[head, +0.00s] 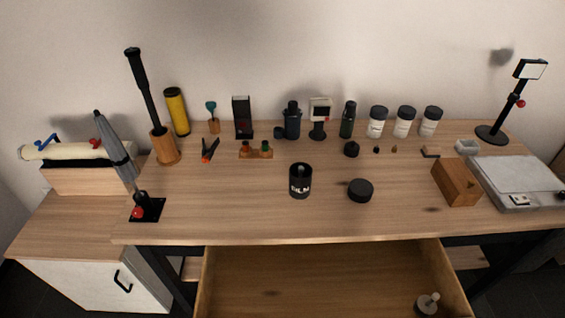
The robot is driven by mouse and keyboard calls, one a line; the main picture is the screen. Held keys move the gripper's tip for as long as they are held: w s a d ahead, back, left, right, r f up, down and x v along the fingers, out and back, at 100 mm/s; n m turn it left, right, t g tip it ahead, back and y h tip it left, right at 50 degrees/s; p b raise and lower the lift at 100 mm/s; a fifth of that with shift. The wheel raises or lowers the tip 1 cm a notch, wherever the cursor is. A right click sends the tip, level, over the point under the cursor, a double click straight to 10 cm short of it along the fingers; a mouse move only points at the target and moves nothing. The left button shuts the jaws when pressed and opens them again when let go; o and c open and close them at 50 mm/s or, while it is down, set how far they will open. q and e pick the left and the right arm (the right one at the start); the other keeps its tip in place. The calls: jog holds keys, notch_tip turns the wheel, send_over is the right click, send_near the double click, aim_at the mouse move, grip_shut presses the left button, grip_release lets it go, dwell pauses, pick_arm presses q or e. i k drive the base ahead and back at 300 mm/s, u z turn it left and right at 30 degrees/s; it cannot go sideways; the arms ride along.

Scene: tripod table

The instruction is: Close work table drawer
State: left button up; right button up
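The work table (235,218) has a light wooden top and dark legs. Its wooden drawer (320,270) is pulled out below the front edge of the top, and its inside shows. A small object with a pale knob (428,302) is in the drawer at the right front. The drawer's front panel and handle are below the picture and hidden. Neither of my grippers shows in the head view.
Film canister (300,181), black lid (360,190), wooden box (458,182) and grey scale-like device (515,180) stand on the table. Bottles and jars (404,122) line the back. A white cabinet (95,280) with black handle stands at left.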

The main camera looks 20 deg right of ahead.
aim_at(380, 278)
jog(key=k, duration=0.5)
jog(key=u, duration=1.4)
jog(key=k, duration=0.55)
jog(key=z, duration=1.8)
jog(key=k, duration=1)
jog(key=u, duration=0.95)
jog(key=i, duration=1)
